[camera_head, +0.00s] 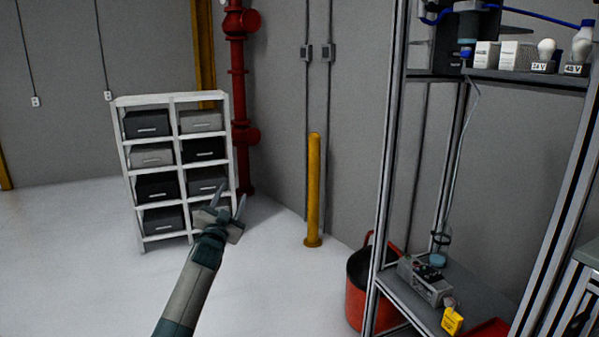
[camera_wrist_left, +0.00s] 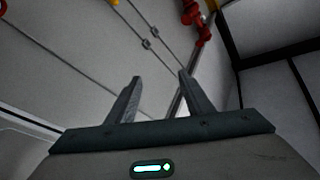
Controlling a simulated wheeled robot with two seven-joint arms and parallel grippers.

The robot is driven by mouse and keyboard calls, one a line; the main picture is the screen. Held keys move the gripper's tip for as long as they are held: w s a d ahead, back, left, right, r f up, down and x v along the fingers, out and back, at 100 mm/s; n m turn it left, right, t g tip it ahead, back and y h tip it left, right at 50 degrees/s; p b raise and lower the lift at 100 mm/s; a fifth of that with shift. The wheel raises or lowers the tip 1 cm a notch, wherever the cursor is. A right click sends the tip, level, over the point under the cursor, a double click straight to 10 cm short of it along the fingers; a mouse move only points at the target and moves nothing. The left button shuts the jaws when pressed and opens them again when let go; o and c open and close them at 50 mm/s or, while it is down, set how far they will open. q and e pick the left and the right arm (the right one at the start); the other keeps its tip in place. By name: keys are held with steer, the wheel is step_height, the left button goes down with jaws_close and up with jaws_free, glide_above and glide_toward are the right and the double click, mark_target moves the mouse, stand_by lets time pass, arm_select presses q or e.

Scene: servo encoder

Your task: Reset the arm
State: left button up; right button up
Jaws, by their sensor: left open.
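My left gripper (camera_head: 228,203) is raised in the head view, with its arm coming up from the bottom left. Its two fingers are apart and nothing is between them. In the head view it overlaps the lower right of the white shelf unit. The left wrist view shows the same two fingers (camera_wrist_left: 158,95) spread and empty, with wall behind them. My right gripper is in neither view.
A white shelf (camera_head: 124,180) with dark and grey bins stands at the left. A yellow post (camera_head: 313,190) and red pipe (camera_head: 238,100) stand by the wall. A metal-framed rack (camera_head: 392,150) with a red bucket (camera_head: 356,300) beside it stands right. The left floor is clear.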

arm_select(q)
steer(key=shift+s+a+r, duration=0.1)
steer(key=shift+s+a, duration=0.05)
steer(key=shift+s, duration=0.05)
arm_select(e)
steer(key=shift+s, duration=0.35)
arm_select(q)
steer(key=shift+w, duration=0.1)
